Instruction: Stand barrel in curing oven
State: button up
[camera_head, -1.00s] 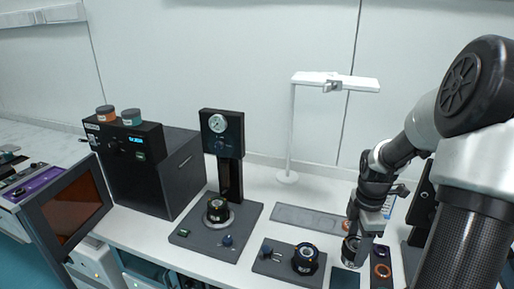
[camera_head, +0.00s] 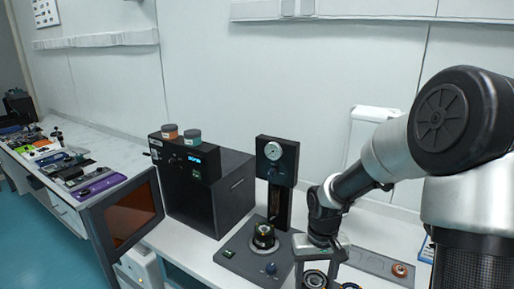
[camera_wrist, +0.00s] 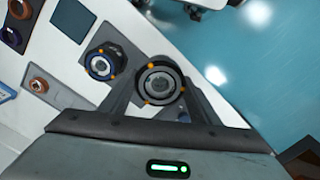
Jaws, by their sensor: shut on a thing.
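My gripper (camera_wrist: 160,95) is shut on a dark, round barrel (camera_wrist: 150,100) with a ringed top and small orange marks. In the head view my gripper (camera_head: 318,262) and the barrel (camera_head: 315,280) are at the bottom, right of the press, above the bench front. The curing oven (camera_head: 190,195) is a black box with a lit display on the bench to the left. Its door (camera_head: 128,222), with an orange window, stands open toward the front.
A press with a gauge (camera_head: 275,152) stands right of the oven, with a dark part (camera_head: 263,238) on its base. Two jars (camera_head: 170,131) sit on the oven. A blue-ringed part (camera_wrist: 102,63) stands on a plate beside the held barrel in the wrist view.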

jog(key=shift+a+m, duration=0.3)
jog(key=shift+a, duration=0.2)
jog(key=shift+d, duration=0.1)
jog(key=w+d+f+m, duration=0.1)
jog(key=w+d, duration=0.3)
jog(key=d, duration=0.8)
jog(key=w+d+m, duration=0.1)
jog(key=w+d, duration=0.3)
jog(key=d, duration=0.9)
notch_tip(320, 180, down, 10)
jog(key=shift+a+r+p, duration=0.1)
jog(key=shift+p, duration=0.5)
jog(key=shift+f, duration=0.2)
jog(key=o, duration=1.5)
